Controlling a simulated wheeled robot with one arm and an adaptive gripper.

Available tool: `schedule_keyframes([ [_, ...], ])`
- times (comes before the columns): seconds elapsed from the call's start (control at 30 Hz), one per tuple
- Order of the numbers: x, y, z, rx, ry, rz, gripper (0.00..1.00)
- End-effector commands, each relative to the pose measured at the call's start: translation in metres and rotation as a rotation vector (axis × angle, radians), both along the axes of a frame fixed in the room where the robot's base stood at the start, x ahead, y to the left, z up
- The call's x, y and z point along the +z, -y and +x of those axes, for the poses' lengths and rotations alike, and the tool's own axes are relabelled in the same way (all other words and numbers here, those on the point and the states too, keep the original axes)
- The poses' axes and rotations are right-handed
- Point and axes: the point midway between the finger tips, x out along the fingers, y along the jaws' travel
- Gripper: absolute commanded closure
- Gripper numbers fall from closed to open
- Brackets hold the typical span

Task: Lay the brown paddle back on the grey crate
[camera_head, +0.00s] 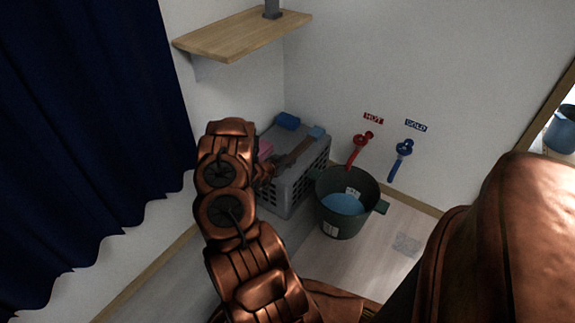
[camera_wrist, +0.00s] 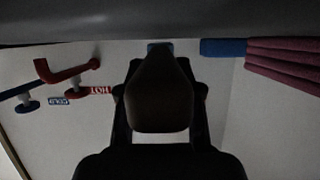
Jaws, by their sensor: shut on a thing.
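The brown paddle (camera_head: 297,152) shows in the head view as a slim bar over the top of the grey crate (camera_head: 289,192). Its near end meets my gripper (camera_head: 268,171), which is partly hidden by my copper arm. In the wrist view the paddle (camera_wrist: 160,92) is a dark brown shape between the two fingers of my gripper (camera_wrist: 160,105), which is shut on it. The crate's grey surface (camera_wrist: 120,22) fills the top edge of that view. I cannot tell whether the paddle touches the crate.
Pink cloth (camera_head: 265,149), a blue item (camera_head: 287,121) and a light blue item (camera_head: 317,132) lie on the crate. A dark green bucket (camera_head: 341,222) with blue contents stands close on its right. Red (camera_head: 361,148) and blue (camera_head: 401,158) taps are on the wall; a wooden shelf (camera_head: 240,35) is above.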

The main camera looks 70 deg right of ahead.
Motion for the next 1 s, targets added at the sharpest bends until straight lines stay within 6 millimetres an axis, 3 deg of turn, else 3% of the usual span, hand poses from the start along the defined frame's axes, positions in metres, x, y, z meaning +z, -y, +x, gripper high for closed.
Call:
schedule_keyframes([
  [0.47, -0.0119, -0.0008, -0.0012, -0.001, -0.001, 0.001, 1.0],
  [0.5, -0.0122, -0.001, -0.0012, -0.001, -0.001, 0.002, 0.63],
  [0.73, -0.0117, -0.0008, -0.0011, -0.001, 0.0, 0.001, 0.4],
  [1.0, -0.0115, -0.0005, -0.001, -0.001, 0.0, 0.0, 0.4],
])
